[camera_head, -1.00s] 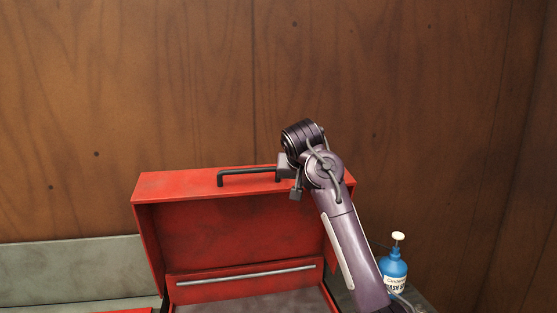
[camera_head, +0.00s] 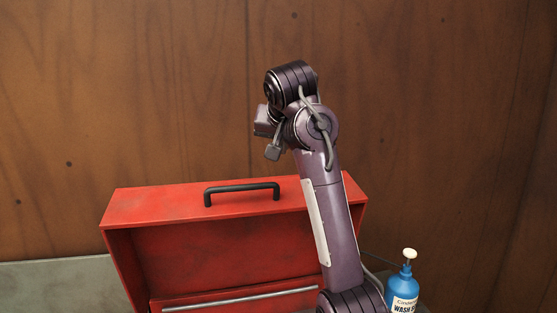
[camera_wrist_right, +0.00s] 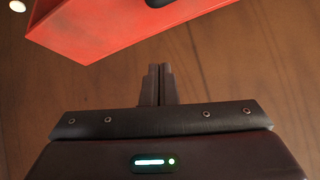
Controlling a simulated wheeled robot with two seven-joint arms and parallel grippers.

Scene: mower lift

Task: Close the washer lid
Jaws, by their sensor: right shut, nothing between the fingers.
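The red washer lid (camera_head: 210,245) stands open and raised in the head view. A black handle (camera_head: 242,188) is on its top edge. My right arm (camera_head: 328,200) rises in front of the lid's right side, with its wrist above the lid's top edge. In the right wrist view my right gripper (camera_wrist_right: 156,68) is shut and empty, with bare wood behind it. The red lid (camera_wrist_right: 120,25) is beyond the fingertips with a visible gap, and part of the dark handle (camera_wrist_right: 158,2) shows at the top edge. The washer's basin is out of frame. My left gripper is not seen.
A blue wash bottle (camera_head: 404,288) with a white cap stands at the right, close to my right arm. A wooden wall (camera_head: 130,90) is behind the lid. A grey ledge (camera_head: 50,285) runs along the wall at the left.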

